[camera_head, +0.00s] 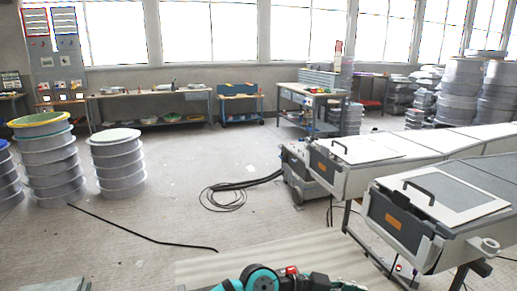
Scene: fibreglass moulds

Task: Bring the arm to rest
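A short stretch of what looks like one of my arms shows at the bottom centre of the head view, with a teal round joint, black parts and a small red piece. I cannot tell which arm it is. No gripper fingers show, and nothing held is visible.
A pale flat board (205,270) lies just beyond the arm. Long grey mould machines (425,220) stand close on the right. Stacked round moulds (118,165) stand on the left. A black cable (140,227) and a coiled hose (225,197) lie on the otherwise open middle floor.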

